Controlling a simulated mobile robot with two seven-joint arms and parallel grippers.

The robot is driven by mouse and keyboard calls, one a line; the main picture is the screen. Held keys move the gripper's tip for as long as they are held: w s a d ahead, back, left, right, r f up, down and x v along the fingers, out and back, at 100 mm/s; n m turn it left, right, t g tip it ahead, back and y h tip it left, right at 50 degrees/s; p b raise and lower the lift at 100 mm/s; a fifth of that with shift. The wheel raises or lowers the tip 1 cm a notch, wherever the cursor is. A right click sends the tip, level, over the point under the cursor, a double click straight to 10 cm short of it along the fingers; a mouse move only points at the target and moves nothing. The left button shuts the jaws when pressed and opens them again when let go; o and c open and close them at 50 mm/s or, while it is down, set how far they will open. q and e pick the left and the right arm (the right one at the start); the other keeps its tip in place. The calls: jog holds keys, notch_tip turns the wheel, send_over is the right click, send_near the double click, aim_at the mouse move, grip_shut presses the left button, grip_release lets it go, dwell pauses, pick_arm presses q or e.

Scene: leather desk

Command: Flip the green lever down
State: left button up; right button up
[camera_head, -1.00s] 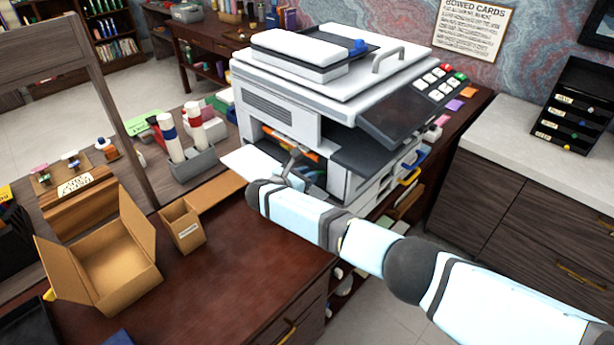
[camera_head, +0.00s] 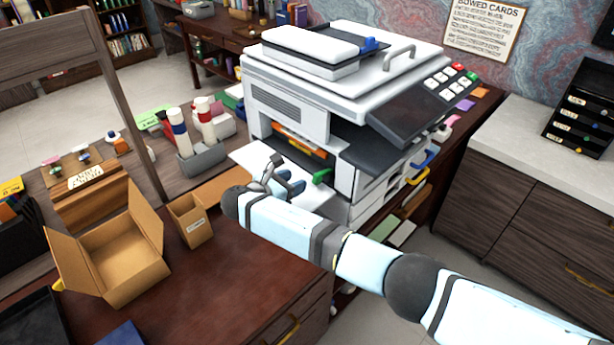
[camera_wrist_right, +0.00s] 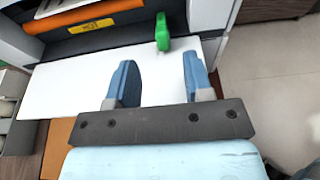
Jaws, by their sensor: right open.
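The green lever (camera_head: 321,177) sticks out at the front opening of the white printer (camera_head: 290,122), near the right side of that opening. In the wrist view the lever (camera_wrist_right: 162,32) shows above and beyond the gap between my fingertips. My right gripper (camera_head: 283,172) is open and empty, in front of the opening and left of the lever, apart from it. In the wrist view its two blue fingers (camera_wrist_right: 157,62) are spread over the white tray (camera_wrist_right: 60,92). My left gripper is not in view.
An orange bar with a yellow label (camera_wrist_right: 90,24) lies inside the opening. A small cardboard box (camera_head: 190,222) and a large open box (camera_head: 115,255) stand left on the leather desk. The desk (camera_head: 235,275) in front of my right arm is clear.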

jog(key=v, duration=0.5)
dwell(0.5)
